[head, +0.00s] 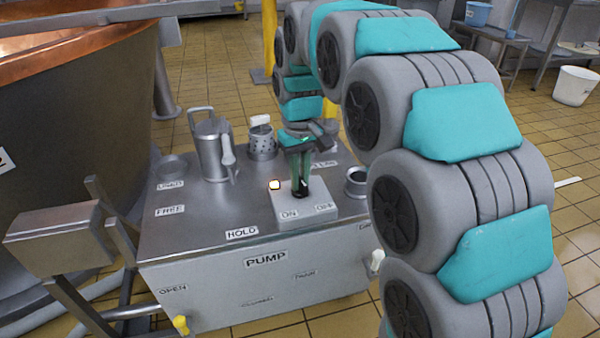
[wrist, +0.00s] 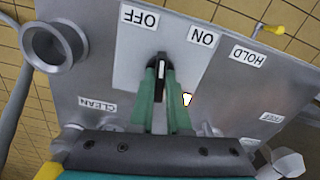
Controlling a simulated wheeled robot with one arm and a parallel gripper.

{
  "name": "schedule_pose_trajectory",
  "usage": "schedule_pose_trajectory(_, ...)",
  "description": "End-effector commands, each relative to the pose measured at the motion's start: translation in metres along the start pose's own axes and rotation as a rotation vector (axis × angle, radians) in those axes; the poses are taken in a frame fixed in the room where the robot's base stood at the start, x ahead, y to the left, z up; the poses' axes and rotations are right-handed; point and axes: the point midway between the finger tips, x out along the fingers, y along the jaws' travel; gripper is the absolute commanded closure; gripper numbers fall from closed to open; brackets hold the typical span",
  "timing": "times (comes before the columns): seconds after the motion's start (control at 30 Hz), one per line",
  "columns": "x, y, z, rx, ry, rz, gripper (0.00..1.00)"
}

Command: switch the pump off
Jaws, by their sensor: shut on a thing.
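The pump switch is a black lever on a light grey plate (head: 308,211) marked ON on the left and OFF on the right in the head view. The plate also shows in the wrist view (wrist: 190,72), with OFF at upper left and ON at upper right. My gripper (head: 300,190) reaches down from above with its green fingers on either side of the lever. In the wrist view, my gripper (wrist: 161,74) is shut on the switch lever (wrist: 161,66). The fingers hide much of it, and I cannot tell which way it leans.
The steel box (head: 255,290) is labelled PUMP. On its top are a jug (head: 210,148), a perforated cup (head: 262,143) and an open ring holder (head: 356,180). A copper vat (head: 75,130) stands at left. A white bucket (head: 575,86) is on the tiled floor.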

Motion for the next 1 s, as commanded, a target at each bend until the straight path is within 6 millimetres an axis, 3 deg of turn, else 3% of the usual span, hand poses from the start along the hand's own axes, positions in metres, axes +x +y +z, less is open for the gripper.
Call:
schedule_pose_trajectory(0.43,-0.0008,-0.0005,0.0004,-0.288,-0.001,-0.002,1.00)
schedule_pose_trajectory(1.0,0.0000,-0.0001,0.0001,-0.360,-0.001,0.001,1.00)
